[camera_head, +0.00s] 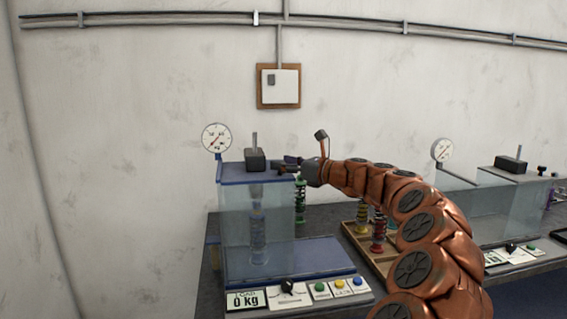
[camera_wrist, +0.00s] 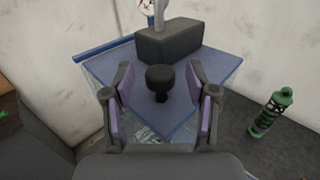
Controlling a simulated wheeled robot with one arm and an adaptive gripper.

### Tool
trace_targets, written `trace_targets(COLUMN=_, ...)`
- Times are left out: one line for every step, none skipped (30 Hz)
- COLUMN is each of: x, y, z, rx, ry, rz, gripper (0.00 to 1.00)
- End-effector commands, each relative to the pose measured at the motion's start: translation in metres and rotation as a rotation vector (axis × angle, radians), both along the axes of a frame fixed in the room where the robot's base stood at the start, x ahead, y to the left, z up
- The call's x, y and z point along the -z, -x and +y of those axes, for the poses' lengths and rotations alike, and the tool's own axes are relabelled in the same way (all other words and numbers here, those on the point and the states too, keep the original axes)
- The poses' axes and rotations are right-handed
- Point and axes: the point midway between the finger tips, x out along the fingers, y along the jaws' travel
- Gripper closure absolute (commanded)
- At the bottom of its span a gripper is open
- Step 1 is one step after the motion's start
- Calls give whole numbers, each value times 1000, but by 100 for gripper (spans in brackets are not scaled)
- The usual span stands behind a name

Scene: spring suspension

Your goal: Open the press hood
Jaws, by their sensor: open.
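The near press has a clear hood (camera_head: 237,215) with a blue top plate (camera_head: 232,174), and it stands closed. A dark block with a metal rod (camera_head: 255,158) rises from the top. A spring (camera_head: 257,238) shows through the hood wall. My gripper (camera_head: 287,163) is at the right edge of the hood top. In the wrist view, a black round knob (camera_wrist: 160,82) stands on the blue plate (camera_wrist: 215,70), between the two open fingers of my gripper (camera_wrist: 160,74). The fingers appear apart from the knob on both sides.
A green spring (camera_wrist: 270,113) stands right of the press. A wooden tray (camera_head: 350,232) with coloured springs lies beneath my arm. A second press (camera_head: 515,200) stands at the right. The control panel (camera_head: 300,292) with buttons is in front; a gauge (camera_head: 216,138) is behind.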

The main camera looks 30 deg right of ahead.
Motion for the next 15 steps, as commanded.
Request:
trace_targets(x=0, y=-2, z=1, rx=-1, ry=0, rz=0, gripper=43)
trace_targets(x=0, y=-3, z=2, rx=-1, ry=0, rz=0, gripper=43)
trace_targets(x=0, y=-4, z=2, rx=-1, ry=1, rz=0, gripper=43)
trace_targets(x=0, y=-4, z=2, rx=0, ry=1, rz=0, gripper=43)
trace_targets(x=0, y=-4, z=2, rx=-1, ry=1, rz=0, gripper=43)
trace_targets(x=0, y=-4, z=2, rx=0, ry=1, rz=0, gripper=43)
trace_targets(x=0, y=-4, z=2, rx=0, ry=1, rz=0, gripper=43)
trace_targets(x=0, y=-4, z=2, rx=0, ry=1, rz=0, gripper=43)
trace_targets(x=0, y=-4, z=2, rx=0, ry=1, rz=0, gripper=43)
trace_targets(x=0, y=-4, z=2, rx=0, ry=1, rz=0, gripper=43)
trace_targets(x=0, y=-4, z=2, rx=0, ry=1, rz=0, gripper=46)
trace_targets(x=0, y=-4, z=2, rx=0, ry=1, rz=0, gripper=50)
trace_targets(x=0, y=-4, z=2, rx=0, ry=1, rz=0, gripper=53)
trace_targets(x=0, y=-4, z=2, rx=0, ry=1, rz=0, gripper=56)
trace_targets(x=0, y=-4, z=2, rx=0, ry=1, rz=0, gripper=60)
